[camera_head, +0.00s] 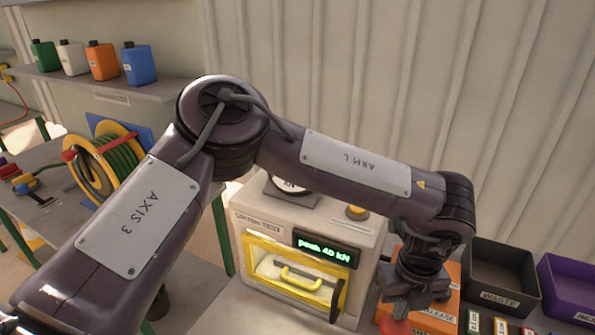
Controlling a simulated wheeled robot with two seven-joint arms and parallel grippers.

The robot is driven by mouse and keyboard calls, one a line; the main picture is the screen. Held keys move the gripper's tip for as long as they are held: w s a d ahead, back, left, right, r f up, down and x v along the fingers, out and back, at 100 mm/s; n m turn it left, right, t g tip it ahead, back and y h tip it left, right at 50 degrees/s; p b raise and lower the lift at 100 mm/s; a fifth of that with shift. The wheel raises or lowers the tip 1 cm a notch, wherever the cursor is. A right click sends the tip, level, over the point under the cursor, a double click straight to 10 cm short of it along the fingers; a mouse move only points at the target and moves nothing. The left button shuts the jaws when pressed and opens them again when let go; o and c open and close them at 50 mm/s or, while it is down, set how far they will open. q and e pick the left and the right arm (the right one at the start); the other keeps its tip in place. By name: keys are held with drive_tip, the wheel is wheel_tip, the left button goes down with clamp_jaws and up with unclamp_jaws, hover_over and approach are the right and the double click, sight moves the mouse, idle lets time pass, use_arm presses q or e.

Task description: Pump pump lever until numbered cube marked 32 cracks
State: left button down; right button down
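The press (360,244) is a pale box labelled "CRUSH TEST". The cube marked 32 cannot be made out behind the door. An orange unit (446,300) with a "RELEASE" label stands right of the press. My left gripper (404,306) points down in front of it, just above a red piece (395,326), probably the pump lever's grip, cut by the bottom edge. Whether its fingers close on that piece is unclear. My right gripper is out of view.
A dark bin labelled "WASTE" (500,296) and a purple bin (570,291) stand at the right. Several small labelled blocks (500,326) lie before them. A hose reel (100,165) and a bottle shelf (110,84) are at the left. My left arm crosses the middle.

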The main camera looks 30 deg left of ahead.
use_arm(q)
wheel_tip(320, 180, down, 2)
drive_tip(key=shift+b, duration=0.5)
drive_tip(key=shift+r, duration=0.25)
drive_tip(key=shift+r+p, duration=0.15)
drive_tip(key=shift+p, duration=0.2)
wheel_tip(320, 180, up, 13)
drive_tip(key=p, duration=0.9)
drive_tip(key=shift+r, duration=0.15)
